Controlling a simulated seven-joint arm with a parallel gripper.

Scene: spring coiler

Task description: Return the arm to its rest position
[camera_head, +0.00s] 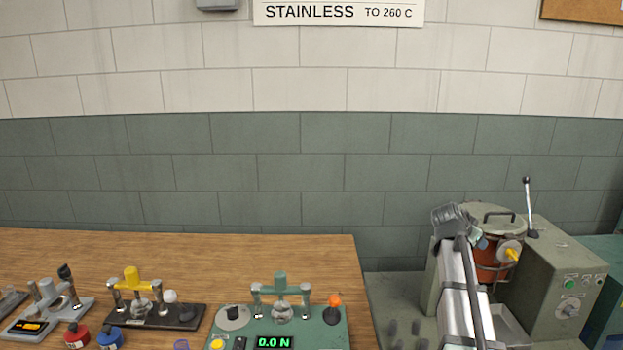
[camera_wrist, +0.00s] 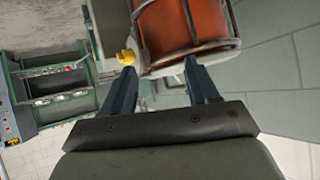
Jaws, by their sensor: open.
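My gripper (camera_wrist: 159,68) is open in the wrist view, with two dark fingers apart and nothing visible between them. An orange-red drum (camera_wrist: 170,28) with metal bands and a yellow knob (camera_wrist: 127,57) lies just beyond the fingertips. I cannot tell whether a finger touches it. In the head view my arm rises at the right, in front of the drum (camera_head: 487,270) and its yellow knob (camera_head: 511,254). The arm's end hides part of the drum, and the fingers are mostly hidden there.
A green-grey machine box (camera_head: 565,280) with a lever (camera_head: 528,205) stands right of the drum. A wooden bench (camera_head: 200,250) at left holds a green force tester (camera_head: 325,330), a yellow-topped fixture (camera_head: 155,315) and red and blue pots.

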